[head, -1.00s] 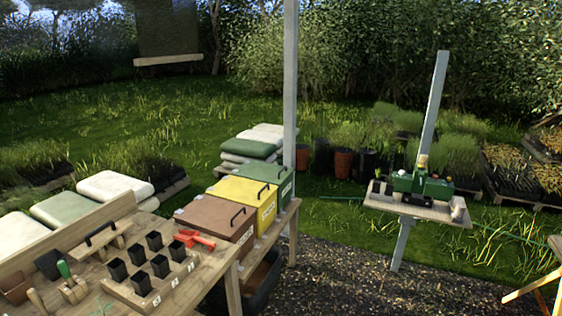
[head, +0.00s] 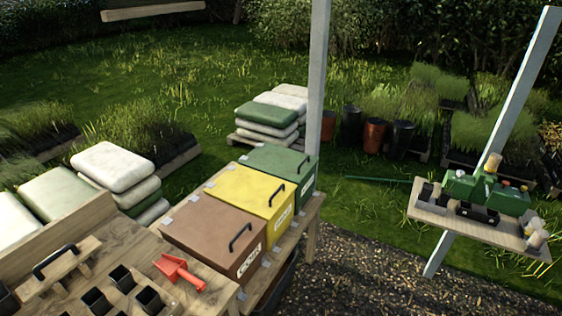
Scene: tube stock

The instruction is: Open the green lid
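The green lid (head: 272,162) is closed on the farthest of three boxes standing in a row on a wooden bench. It has a dark handle (head: 306,167) near its right edge. The yellow lid (head: 237,190) and the brown lid (head: 208,231) beside it are also closed, each with a dark handle. Neither of my grippers shows in the head view.
A wooden work table (head: 128,240) at the lower left holds black pots and a red scoop (head: 178,270). A grey post (head: 318,90) rises just behind the green-lidded box. Gravel (head: 370,255) lies open right of the bench. A small shelf (head: 470,228) stands at right.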

